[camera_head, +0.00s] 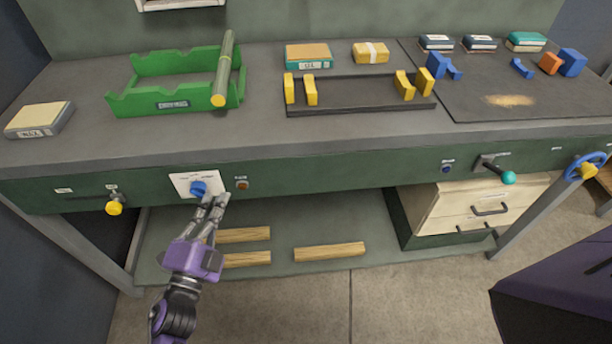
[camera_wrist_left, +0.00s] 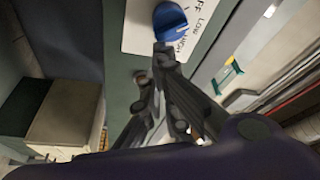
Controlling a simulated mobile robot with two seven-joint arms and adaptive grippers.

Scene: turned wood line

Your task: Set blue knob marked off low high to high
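The blue knob (camera_head: 198,188) sits on a white label plate (camera_head: 181,180) on the green front panel of the bench. In the left wrist view the knob (camera_wrist_left: 170,20) is at the top, and the plate (camera_wrist_left: 134,40) reads OFF, LOW and HIGH. I cannot tell for certain which mark the knob points to. My right gripper is not in view.
A teal-tipped lever (camera_head: 508,177) and blue valve wheel (camera_head: 585,167) are farther right. Wooden bars (camera_head: 329,251) lie on the shelf below.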

